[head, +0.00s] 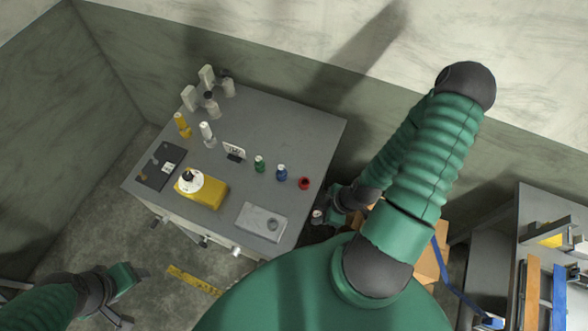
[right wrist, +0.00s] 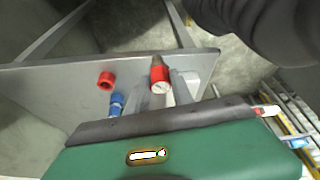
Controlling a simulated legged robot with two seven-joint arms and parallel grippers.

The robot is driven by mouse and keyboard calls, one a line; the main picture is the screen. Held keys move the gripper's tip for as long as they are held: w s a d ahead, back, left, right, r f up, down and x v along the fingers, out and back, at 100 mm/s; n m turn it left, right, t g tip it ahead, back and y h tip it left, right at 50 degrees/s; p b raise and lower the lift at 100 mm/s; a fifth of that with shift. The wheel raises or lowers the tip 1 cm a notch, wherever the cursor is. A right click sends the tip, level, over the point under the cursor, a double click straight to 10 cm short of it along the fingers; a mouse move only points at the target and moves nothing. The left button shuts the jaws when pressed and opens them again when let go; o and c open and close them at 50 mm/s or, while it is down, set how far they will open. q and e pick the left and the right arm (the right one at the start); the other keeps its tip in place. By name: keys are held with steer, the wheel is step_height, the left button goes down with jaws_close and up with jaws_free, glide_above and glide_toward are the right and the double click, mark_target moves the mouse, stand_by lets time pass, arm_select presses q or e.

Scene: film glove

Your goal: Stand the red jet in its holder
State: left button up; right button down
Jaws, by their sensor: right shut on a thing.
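The red jet (right wrist: 159,74) is between my right gripper's fingers in the right wrist view, with a white round face at one end and a brownish tip at the other. My right gripper (head: 322,215) is shut on it, just off the table's right edge in the head view. The red holder (head: 304,183) is an empty ring on the table near that edge; it also shows in the right wrist view (right wrist: 106,80), left of the jet and apart from it. My left gripper (head: 130,296) is open and empty, off the table's front left.
The grey table (head: 310,130) has a blue jet (head: 281,173) and a green jet (head: 259,164) left of the red holder. A grey block with a round recess (head: 262,222) lies in front. A yellow box (head: 205,190) stands farther left. A shelf with boards (head: 530,215) is at right.

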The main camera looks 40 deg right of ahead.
steer(key=w+d+f+b, duration=0.2)
steer(key=w+b, duration=0.2)
steer(key=w+d+f+b, duration=0.2)
steer(key=w+d+b, duration=0.1)
steer(key=w+b, duration=0.2)
steer(key=w+d+f+b, duration=0.2)
steer(key=w+b, duration=0.2)
steer(key=w, duration=0.1)
steer(key=shift+w+d+b, duration=0.2)
steer(key=shift+d+b, duration=0.2)
steer(key=shift+d, duration=0.2)
steer(key=shift+r, duration=0.15)
steer(key=c, duration=1.5)
jaws_free()
steer(key=shift+a, duration=0.1)
steer(key=o, duration=0.4)
steer(key=shift+a+r, duration=0.1)
steer(key=shift+a, duration=0.2)
arm_select(q)
step_height(320, 180, down, 14)
steer(key=d, duration=0.1)
steer(key=shift+s+d, duration=0.2)
steer(key=shift+d, duration=0.1)
steer(key=shift+r, duration=0.1)
arm_select(e)
steer(key=shift+d, duration=0.1)
